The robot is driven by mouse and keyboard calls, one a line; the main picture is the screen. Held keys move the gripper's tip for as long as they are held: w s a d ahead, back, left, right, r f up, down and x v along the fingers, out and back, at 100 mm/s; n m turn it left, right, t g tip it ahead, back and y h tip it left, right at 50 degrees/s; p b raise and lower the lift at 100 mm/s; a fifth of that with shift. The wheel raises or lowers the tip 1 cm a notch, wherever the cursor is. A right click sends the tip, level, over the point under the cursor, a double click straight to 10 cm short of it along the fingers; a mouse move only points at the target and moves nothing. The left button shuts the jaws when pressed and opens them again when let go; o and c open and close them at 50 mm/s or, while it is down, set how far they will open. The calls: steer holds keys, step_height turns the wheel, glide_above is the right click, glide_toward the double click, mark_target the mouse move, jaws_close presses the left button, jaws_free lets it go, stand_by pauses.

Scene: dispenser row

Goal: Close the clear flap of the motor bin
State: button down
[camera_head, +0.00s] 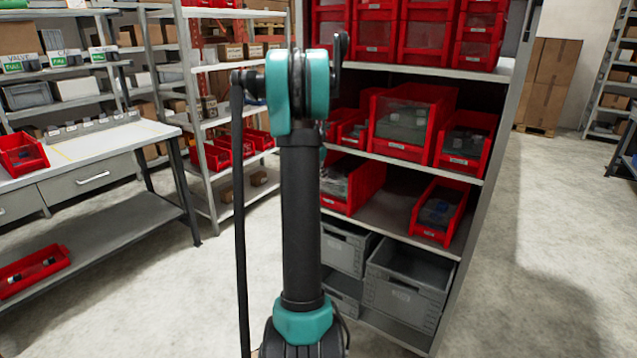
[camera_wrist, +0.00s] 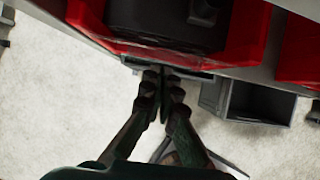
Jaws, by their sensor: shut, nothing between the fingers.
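A large red bin (camera_head: 405,151) stands on the middle shelf in the head view, with a clear front panel and grey-green contents behind it. I cannot read its label, so I cannot confirm it is the motor bin. In the wrist view a red bin (camera_wrist: 88,18) holding a dark block (camera_wrist: 165,22) fills the top; I cannot tell surely which bin this is. My gripper (camera_wrist: 165,78) is shut and empty, its fingertips close below that bin's front edge; contact is unclear. In the head view my arm hides the gripper.
Other red bins stand beside it and on the shelf below (camera_head: 437,213). Grey crates (camera_head: 405,293) fill the bottom; one shows in the wrist view (camera_wrist: 245,103). A workbench (camera_head: 90,148) is at left. Floor is open at right.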

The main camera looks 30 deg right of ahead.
steer(key=shift+w+d+r, duration=0.2)
steer(key=shift+d, duration=0.3)
steer(key=shift+w+d+r, duration=0.2)
steer(key=shift+d, duration=0.25)
